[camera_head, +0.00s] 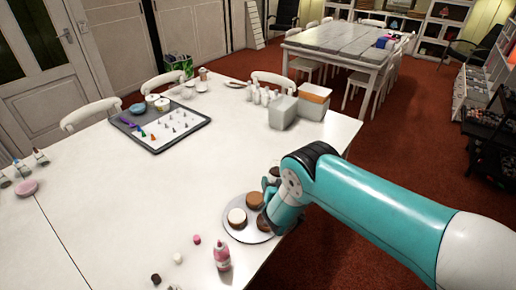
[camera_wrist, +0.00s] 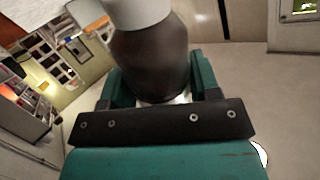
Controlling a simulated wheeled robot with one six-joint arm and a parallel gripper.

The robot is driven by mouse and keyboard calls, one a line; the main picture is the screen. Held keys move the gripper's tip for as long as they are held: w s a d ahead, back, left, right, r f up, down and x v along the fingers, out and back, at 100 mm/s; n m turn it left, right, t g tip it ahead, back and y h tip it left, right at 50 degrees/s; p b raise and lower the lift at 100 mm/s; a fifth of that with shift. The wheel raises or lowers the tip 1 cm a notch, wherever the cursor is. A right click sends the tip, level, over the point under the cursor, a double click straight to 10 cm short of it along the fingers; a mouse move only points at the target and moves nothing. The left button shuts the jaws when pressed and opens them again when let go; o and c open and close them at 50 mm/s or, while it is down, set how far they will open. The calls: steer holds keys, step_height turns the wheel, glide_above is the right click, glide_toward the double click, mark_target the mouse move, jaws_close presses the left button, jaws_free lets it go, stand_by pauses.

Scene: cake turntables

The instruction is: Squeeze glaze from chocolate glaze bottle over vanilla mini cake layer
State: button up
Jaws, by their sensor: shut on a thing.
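My gripper (camera_wrist: 162,78) is shut on a dark brown bottle with a pale end, the chocolate glaze bottle (camera_wrist: 150,50); its fingers lie on both sides of it. In the head view, my wrist hides most of the gripper and the bottle, at the right edge of a round grey turntable (camera_head: 238,236). A white-topped mini cake (camera_head: 237,216), which looks like the vanilla layer, sits at the turntable's left. A brown mini cake (camera_head: 254,200) sits behind it, and another brown one (camera_head: 263,222) is partly hidden by my wrist. I cannot tell whether glaze is flowing.
A pink bottle (camera_head: 222,254) stands in front of the turntable, with small pink, white and dark pieces to its left. A grey tray (camera_head: 160,150) of piping tips and bowls lies farther back. Boxes (camera_head: 284,112) and white bottles stand at the back right. The table's left middle is clear.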

steer(key=shift+w+d+b, duration=0.15)
steer(key=shift+d+b, duration=0.05)
steer(key=shift+b, duration=0.2)
steer(key=s+d+r+m+h+b, duration=0.1)
steer(key=s+d+r+b, duration=0.2)
steer(key=d+r+b, duration=0.2)
steer(key=s+d+r+m+h+b, duration=0.1)
steer(key=s+d+r+b, duration=0.3)
steer(key=d+b, duration=0.7)
steer(key=shift+d+r+h, duration=0.3)
steer(key=shift+d+r, duration=0.05)
steer(key=shift+d, duration=0.05)
